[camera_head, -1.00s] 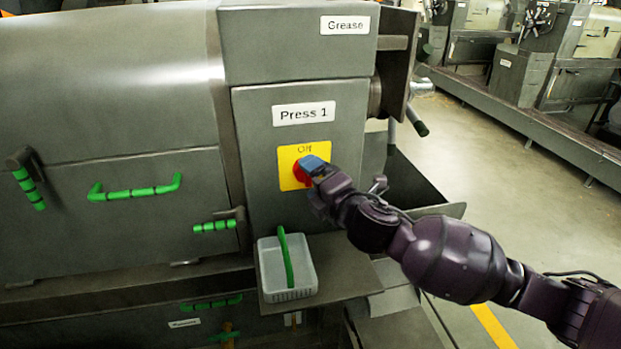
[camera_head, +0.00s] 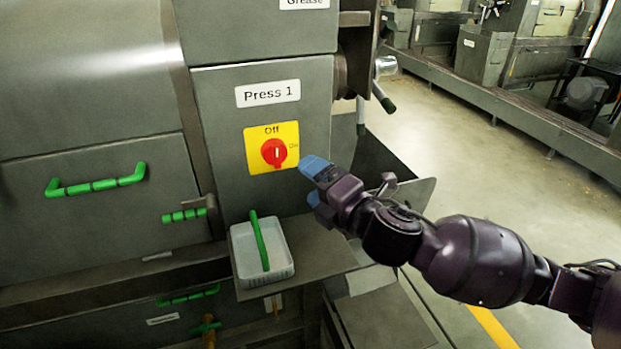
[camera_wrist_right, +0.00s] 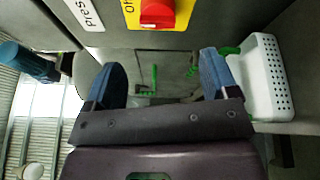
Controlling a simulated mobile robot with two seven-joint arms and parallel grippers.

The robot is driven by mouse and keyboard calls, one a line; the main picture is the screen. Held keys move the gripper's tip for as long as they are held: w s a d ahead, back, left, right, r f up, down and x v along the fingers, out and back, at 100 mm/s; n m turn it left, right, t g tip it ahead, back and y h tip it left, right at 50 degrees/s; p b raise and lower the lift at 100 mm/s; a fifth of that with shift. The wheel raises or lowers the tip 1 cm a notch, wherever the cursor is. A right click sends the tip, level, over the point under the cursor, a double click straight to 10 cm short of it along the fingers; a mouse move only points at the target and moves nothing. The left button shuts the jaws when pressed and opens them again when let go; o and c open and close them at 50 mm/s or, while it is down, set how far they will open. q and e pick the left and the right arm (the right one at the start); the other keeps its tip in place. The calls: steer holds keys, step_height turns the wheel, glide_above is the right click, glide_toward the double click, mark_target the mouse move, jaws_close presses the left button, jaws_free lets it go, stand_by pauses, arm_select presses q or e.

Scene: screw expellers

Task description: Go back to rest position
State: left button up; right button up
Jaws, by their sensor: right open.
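My right gripper (camera_head: 312,182) is open and empty, just right of and below the yellow switch plate on Press 1 (camera_head: 267,95). Its two blue fingertips stand apart with nothing between them, as the right wrist view (camera_wrist_right: 160,85) also shows. The red rotary switch (camera_head: 274,152) on the yellow plate (camera_head: 262,163) is clear of the fingers, its white mark pointing up toward "Off". The red knob also shows at the top of the right wrist view (camera_wrist_right: 157,12). My left gripper is not in view.
A white basket (camera_head: 243,273) with a green-handled item (camera_head: 260,241) sits on a grey shelf (camera_head: 318,255) below the switch. Open floor (camera_head: 450,140) lies to the right.

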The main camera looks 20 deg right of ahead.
steer(key=s+d+f+m+g+h, duration=0.6)
steer(key=s+f+m, duration=0.4)
steer(key=f+m, duration=0.4)
steer(key=s+d+f+m+g+h, duration=0.1)
steer(key=s+d+f+m+g, duration=0.1)
steer(key=s+f+m, duration=0.3)
steer(key=s+d+m+g, duration=0.1)
steer(key=s+m+g, duration=0.15)
steer(key=s, duration=0.45)
steer(key=s+d+f+m+g+h, duration=0.1)
steer(key=s+d+f+m+g, duration=0.1)
steer(key=s+f+m+g, duration=0.3)
steer(key=w+f+n+t+y+b, duration=0.1)
steer(key=w+f+n+t, duration=0.1)
steer(key=w+f+t, duration=0.5)
steer(key=shift+a+f+t, duration=0.25)
steer(key=shift+f+t, duration=1.25)
steer(key=shift+t, duration=0.25)
steer(key=shift+w+n, duration=0.1)
steer(key=shift+n, duration=0.15)
